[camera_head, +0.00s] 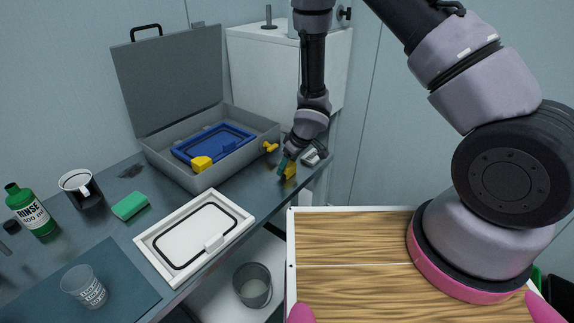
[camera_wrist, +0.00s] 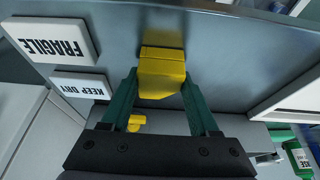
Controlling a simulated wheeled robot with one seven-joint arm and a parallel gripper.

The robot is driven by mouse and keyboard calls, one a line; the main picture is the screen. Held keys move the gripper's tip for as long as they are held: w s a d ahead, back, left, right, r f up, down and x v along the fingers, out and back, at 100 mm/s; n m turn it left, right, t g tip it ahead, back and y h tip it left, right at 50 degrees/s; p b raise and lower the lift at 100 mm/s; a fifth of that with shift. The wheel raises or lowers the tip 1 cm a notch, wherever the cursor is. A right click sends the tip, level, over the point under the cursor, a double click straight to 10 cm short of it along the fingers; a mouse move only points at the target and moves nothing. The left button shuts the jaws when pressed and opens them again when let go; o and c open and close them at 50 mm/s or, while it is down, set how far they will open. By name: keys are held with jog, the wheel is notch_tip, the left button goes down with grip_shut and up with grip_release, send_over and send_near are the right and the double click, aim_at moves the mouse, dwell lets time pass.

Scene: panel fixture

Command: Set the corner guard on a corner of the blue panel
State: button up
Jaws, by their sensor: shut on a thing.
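My gripper (camera_head: 286,167) is at the right end of the grey bench, right of the open grey case. Its green fingers (camera_wrist: 160,108) are shut on a yellow corner guard (camera_wrist: 162,75), which also shows in the head view (camera_head: 290,172). The guard is at or just above the bench top; I cannot tell if it touches. The blue panel (camera_head: 232,133) lies inside the grey case (camera_head: 186,178), left of my gripper. Another yellow piece (camera_head: 201,163) sits at the panel's near-left corner. The blue panel is not clearly visible in the wrist view.
A yellow knob-like piece (camera_head: 270,146) is at the case's right side. White FRAGILE (camera_wrist: 55,40) and KEEP DRY (camera_wrist: 80,86) blocks lie beside my gripper. A white framed panel (camera_head: 160,240), green sponge (camera_head: 130,205), dark mug (camera_head: 83,188), RINSE bottle (camera_head: 33,212) and clear cup (camera_head: 84,287) are on the bench.

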jog(key=o, duration=1.3)
jog(key=shift+f, duration=0.1)
